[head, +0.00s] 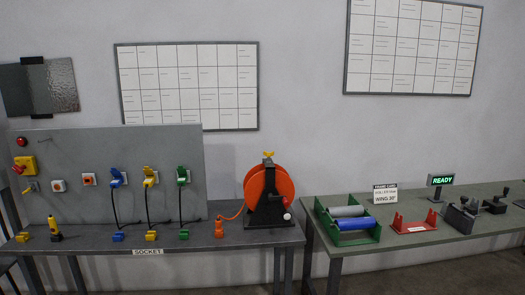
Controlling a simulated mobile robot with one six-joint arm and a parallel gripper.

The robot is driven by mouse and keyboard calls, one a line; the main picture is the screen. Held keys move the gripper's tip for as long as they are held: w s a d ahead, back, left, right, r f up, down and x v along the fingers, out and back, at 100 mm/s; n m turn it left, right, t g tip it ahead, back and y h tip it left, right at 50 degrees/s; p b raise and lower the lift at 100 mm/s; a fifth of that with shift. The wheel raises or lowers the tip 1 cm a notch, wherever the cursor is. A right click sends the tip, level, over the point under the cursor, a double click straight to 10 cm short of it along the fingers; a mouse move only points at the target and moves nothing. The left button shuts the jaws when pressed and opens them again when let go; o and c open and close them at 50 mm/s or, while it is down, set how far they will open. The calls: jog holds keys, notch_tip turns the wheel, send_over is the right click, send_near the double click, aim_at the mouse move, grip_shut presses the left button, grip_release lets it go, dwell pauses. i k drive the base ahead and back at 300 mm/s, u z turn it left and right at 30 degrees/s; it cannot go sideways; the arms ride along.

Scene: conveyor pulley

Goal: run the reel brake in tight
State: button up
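An orange cable reel (256,190) stands in a black frame (268,214) near the right end of the left bench. A small yellow wing-shaped knob (267,154) sits on top of the frame. A white knob (287,216) and a small red part above it show on the reel's right side. I cannot tell for certain which of these is the brake, or how tight it is. An orange cable runs from the reel to an orange plug (219,227) standing on the bench to its left. My gripper is not in view.
The right bench (480,215) holds a green tray (350,238) with rollers, a red bracket (413,224), dark fixtures and a lit READY sign (441,180).

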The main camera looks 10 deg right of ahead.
aim_at(268, 155)
jog(key=i, duration=0.6)
jog(key=z, duration=0.15)
jog(key=k, duration=0.2)
jog(key=u, duration=2.8)
